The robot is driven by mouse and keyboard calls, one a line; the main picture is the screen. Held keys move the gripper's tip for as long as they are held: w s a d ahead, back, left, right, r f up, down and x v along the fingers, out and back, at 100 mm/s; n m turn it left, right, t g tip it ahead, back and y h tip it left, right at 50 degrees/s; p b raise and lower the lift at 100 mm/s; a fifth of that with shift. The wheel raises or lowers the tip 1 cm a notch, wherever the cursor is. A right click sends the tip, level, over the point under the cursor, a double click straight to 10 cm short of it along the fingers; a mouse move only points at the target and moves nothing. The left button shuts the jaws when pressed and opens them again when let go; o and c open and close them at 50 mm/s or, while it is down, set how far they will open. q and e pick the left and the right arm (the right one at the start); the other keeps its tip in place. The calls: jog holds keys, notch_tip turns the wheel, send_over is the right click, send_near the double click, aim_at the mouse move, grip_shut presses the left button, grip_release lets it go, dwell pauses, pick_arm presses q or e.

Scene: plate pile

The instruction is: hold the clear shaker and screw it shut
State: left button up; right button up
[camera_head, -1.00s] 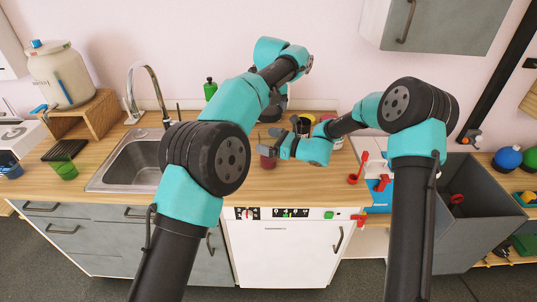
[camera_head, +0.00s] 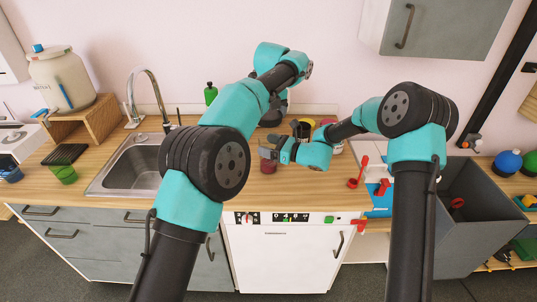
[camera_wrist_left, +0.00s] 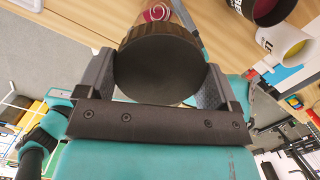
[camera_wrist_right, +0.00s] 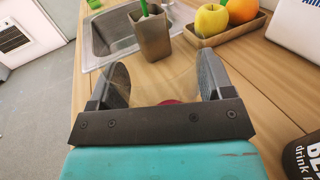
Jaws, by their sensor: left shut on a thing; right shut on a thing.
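The clear shaker (camera_head: 267,160) stands over the counter in the head view, reddish at its lower part. My right gripper (camera_wrist_right: 165,82) is shut on its sides; in the right wrist view the see-through wall shows faintly between the fingers, with a red patch low down. My left gripper (camera_wrist_left: 157,72) is shut on a round, ribbed black lid (camera_wrist_left: 158,65). Beyond the lid, a see-through body with something red and a white swirl shows in the left wrist view. I cannot tell whether the lid is seated on the shaker. In the head view my left gripper is mostly hidden.
Dark and white cups stand close by, including a white cup (camera_wrist_left: 283,45). A sink (camera_head: 130,165) lies left. A taupe cup (camera_wrist_right: 153,38) and a fruit tray (camera_wrist_right: 222,35) show beyond my right gripper; a black drink bottle (camera_wrist_right: 304,155) is near.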

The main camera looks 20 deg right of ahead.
aim_at(268, 134)
pick_arm(q)
jog(key=shift+f, duration=2.45)
jog(key=shift+f, duration=0.1)
jog(key=shift+f, duration=0.8)
jog(key=shift+f, duration=0.7)
jog(key=shift+a+f, duration=0.15)
jog(key=shift+f, duration=0.3)
jog(key=shift+r, duration=0.65)
dwell(0.5)
